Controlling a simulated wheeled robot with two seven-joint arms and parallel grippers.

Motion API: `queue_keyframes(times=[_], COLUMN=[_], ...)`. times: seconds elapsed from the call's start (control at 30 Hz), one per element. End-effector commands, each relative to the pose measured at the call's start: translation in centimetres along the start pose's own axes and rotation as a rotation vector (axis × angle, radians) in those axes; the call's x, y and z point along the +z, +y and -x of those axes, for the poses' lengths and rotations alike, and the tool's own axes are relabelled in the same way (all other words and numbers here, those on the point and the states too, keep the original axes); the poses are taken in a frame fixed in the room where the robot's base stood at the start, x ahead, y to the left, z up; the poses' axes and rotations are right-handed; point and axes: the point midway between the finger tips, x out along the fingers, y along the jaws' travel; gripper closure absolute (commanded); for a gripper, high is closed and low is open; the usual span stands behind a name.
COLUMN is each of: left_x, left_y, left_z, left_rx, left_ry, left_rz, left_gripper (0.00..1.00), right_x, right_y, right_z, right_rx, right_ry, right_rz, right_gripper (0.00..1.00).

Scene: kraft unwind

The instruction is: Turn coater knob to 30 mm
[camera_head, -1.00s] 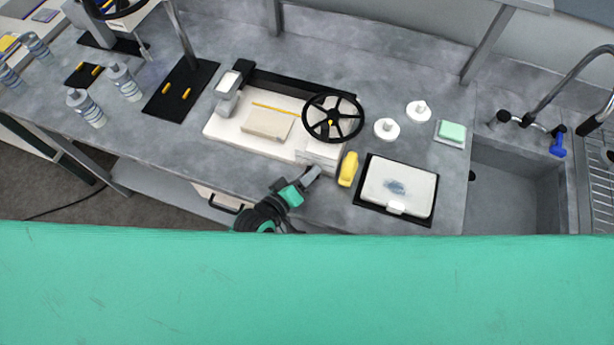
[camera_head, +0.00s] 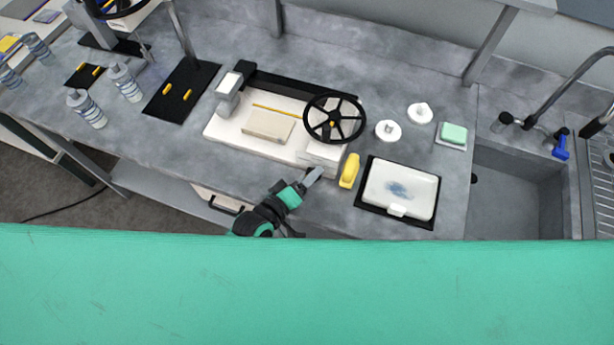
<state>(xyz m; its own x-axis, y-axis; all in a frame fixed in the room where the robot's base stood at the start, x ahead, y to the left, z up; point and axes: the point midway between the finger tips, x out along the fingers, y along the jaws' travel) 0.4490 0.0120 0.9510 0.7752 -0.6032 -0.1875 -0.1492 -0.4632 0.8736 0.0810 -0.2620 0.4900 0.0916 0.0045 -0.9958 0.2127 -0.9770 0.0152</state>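The coater (camera_head: 222,128) is a white, low machine on the grey bench, with a black rail along its back and a beige block (camera_head: 268,125) on its bed. A black spoked handwheel (camera_head: 334,119) with a yellow centre stands at its right end. I cannot make out a separate knob or any scale reading. My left gripper (camera_head: 314,176) is at the coater's front right corner, below the wheel in the picture and left of a yellow object. It is apart from the wheel. Its fingers are too small to tell open or shut. My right gripper is not in view.
A yellow object (camera_head: 349,170) lies close right of my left gripper. A white tray on a black mat (camera_head: 365,208), two white round pieces and a green sponge (camera_head: 453,133) are further right, before the sink (camera_head: 520,195). Bottles (camera_head: 87,108) stand at left.

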Motion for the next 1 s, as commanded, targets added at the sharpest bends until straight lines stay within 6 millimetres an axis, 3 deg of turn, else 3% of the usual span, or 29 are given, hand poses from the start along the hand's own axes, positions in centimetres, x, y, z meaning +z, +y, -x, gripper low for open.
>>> queue_keyframes(times=[0.27,0.8,1.0], left_x=[0.1,0.2,0.1], left_y=[-0.1,-0.3,-0.2], left_z=[0.9,10.7,13.0], left_rx=[0.0,-0.001,0.0], left_ry=[0.0,-0.001,0.0], left_rz=[0.0,-0.001,-0.001], left_gripper=[0.42,0.42,0.42], right_x=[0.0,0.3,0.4], right_y=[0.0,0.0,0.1], right_z=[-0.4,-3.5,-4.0], right_rx=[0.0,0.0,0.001], right_ry=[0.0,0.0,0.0], right_rz=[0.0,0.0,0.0], right_gripper=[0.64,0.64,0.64])
